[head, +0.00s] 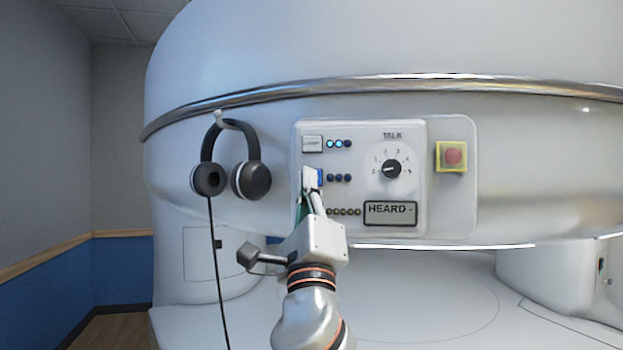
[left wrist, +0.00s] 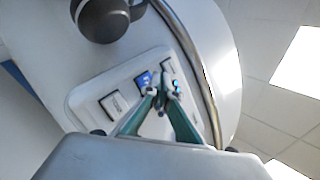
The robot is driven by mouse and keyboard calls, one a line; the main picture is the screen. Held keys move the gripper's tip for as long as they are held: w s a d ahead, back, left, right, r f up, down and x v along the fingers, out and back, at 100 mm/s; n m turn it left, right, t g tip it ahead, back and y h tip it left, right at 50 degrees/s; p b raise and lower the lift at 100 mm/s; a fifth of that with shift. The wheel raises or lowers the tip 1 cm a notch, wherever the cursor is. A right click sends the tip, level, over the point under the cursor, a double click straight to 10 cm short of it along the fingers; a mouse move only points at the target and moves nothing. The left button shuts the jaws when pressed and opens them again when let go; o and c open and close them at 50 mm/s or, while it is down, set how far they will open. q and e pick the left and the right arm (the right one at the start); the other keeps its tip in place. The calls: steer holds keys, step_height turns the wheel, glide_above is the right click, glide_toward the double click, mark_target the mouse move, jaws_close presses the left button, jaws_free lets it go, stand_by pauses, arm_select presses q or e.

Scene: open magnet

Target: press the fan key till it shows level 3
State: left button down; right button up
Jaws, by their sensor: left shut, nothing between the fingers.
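The control panel (head: 431,140) has a column of keys on its left side, with small lamps beside them. A blue key (left wrist: 143,79) is the middle one in the left wrist view; its mark is too small to read. In the head view its blue edge (head: 319,178) shows behind my fingers. The lamps beside it (head: 339,178) look dark. The top white key (head: 312,144) has two lamps lit blue (head: 335,144) and a third dark. My left gripper (head: 311,182) is shut and empty, its tips at the blue key; contact cannot be told. My right gripper is out of view.
A headset (head: 251,180) hangs left of the panel, its cord running down. A TALK knob (head: 392,168), a HEARD display (head: 390,213) and a red button on yellow (head: 453,156) are to the right. A metal rail (head: 400,82) runs above. Lower lamps (head: 343,212) show beside my gripper.

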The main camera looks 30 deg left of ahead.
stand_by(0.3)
arm_select(q)
steer(key=shift+w, duration=0.15)
stand_by(0.4)
steer(key=shift+w+a, duration=0.15)
steer(key=shift+w, duration=0.1)
steer(key=shift+w+a, duration=0.2)
steer(key=shift+w, duration=0.25)
stand_by(0.9)
steer(key=shift+s+d+p, duration=0.3)
steer(key=shift+s+d, duration=0.05)
steer(key=shift+s, duration=0.5)
